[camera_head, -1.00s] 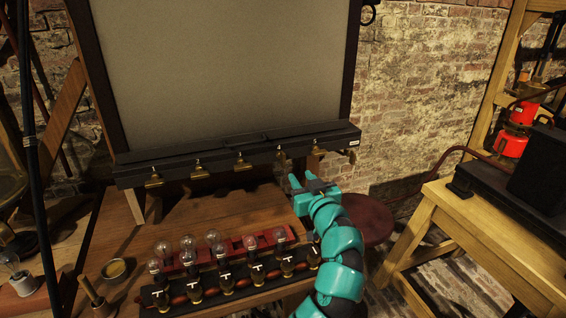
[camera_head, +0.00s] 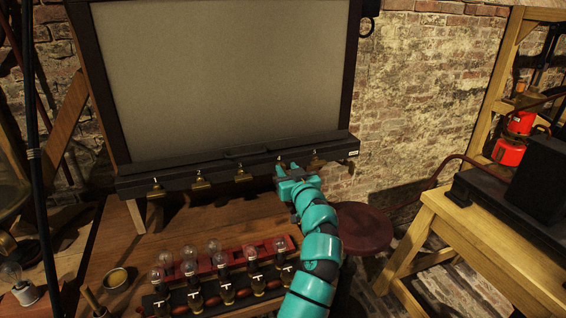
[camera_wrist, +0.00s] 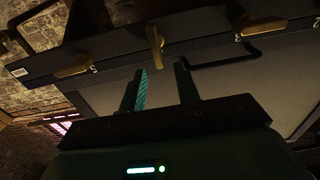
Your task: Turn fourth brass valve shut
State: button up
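A black bar (camera_head: 218,169) runs under the large grey panel and carries a row of brass valves. From the left in the head view are the first (camera_head: 156,188), second (camera_head: 200,181), third (camera_head: 241,175) and fifth (camera_head: 316,161). The fourth brass valve (camera_wrist: 155,45) is central in the wrist view, its handle pointing toward my gripper, unlike the slanted neighbouring handles. My gripper (camera_head: 286,168) is at the fourth valve; in the wrist view its two fingers (camera_wrist: 160,68) are apart. The handle's end appears between the fingertips; I cannot tell whether they touch it.
Below the bar, several glass bulbs (camera_head: 190,266) and a red rack (camera_head: 236,256) stand on the wooden table (camera_head: 140,245). A dark red stool (camera_head: 362,228) and a wooden bench (camera_head: 465,215) are to the right of my arm.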

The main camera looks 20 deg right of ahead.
aim_at(284, 166)
jog(key=shift+w+p, duration=0.6)
jog(key=shift+w, duration=1.55)
jog(key=shift+f, duration=0.1)
grip_shut()
